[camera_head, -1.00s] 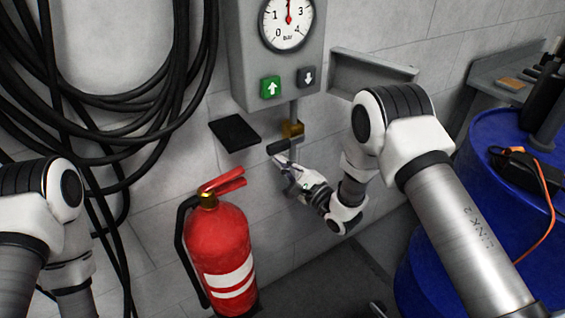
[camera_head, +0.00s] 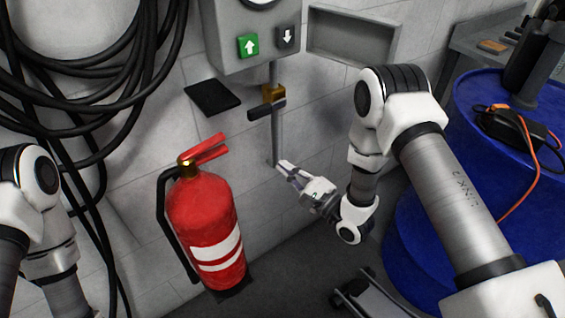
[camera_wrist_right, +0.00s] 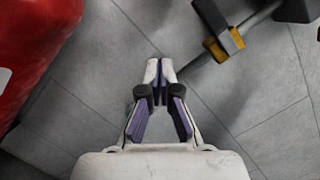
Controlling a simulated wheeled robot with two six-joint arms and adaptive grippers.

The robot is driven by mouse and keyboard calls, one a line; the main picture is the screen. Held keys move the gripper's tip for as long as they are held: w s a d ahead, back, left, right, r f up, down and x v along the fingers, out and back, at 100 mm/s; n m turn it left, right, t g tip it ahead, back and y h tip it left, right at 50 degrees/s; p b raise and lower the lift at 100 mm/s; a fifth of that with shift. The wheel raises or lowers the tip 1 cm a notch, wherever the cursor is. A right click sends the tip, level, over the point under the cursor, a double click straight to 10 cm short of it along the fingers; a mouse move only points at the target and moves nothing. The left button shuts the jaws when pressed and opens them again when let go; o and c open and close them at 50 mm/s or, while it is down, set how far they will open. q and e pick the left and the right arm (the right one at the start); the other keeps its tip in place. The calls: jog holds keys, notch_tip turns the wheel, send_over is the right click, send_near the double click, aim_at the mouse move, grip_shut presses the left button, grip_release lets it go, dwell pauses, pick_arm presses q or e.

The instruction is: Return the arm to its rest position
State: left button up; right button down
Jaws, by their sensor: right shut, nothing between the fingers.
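My right arm (camera_head: 440,180) comes in from the lower right of the head view. Its gripper (camera_head: 284,168) is shut and empty, in front of the wall, below the brass valve (camera_head: 272,93) with its black lever (camera_head: 264,110) and apart from it. In the right wrist view the gripper's fingertips (camera_wrist_right: 160,70) are together with nothing between them. The valve (camera_wrist_right: 222,45) shows there at the upper right. My left arm (camera_head: 45,215) shows at the left edge of the head view; its gripper is out of view.
A red fire extinguisher (camera_head: 205,225) stands left of the right gripper. A grey box with green (camera_head: 248,46) and black arrow buttons is above. A blue drum (camera_head: 480,95) with a black device (camera_head: 515,130) is at right. Black hoses (camera_head: 95,85) hang at left. A wheeled frame (camera_head: 365,295) is on the floor.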

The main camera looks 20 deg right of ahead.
dwell(0.3)
jog(key=s+d+f+n+g+h+p, duration=0.2)
jog(key=s+f+n+g, duration=0.3)
jog(key=s, duration=0.5)
jog(key=s+d+f+n+g+h+p, duration=0.2)
jog(key=s+n+g, duration=0.4)
jog(key=s, duration=0.5)
jog(key=s+d+f+n+g+h+p, duration=0.3)
jog(key=s+f+n+g+h, duration=0.3)
jog(key=s, duration=0.5)
jog(key=shift+s+d+f+n, duration=0.15)
jog(key=shift+d+f+n, duration=0.6)
jog(key=shift+n, duration=0.25)
jog(key=shift+a, duration=0.1)
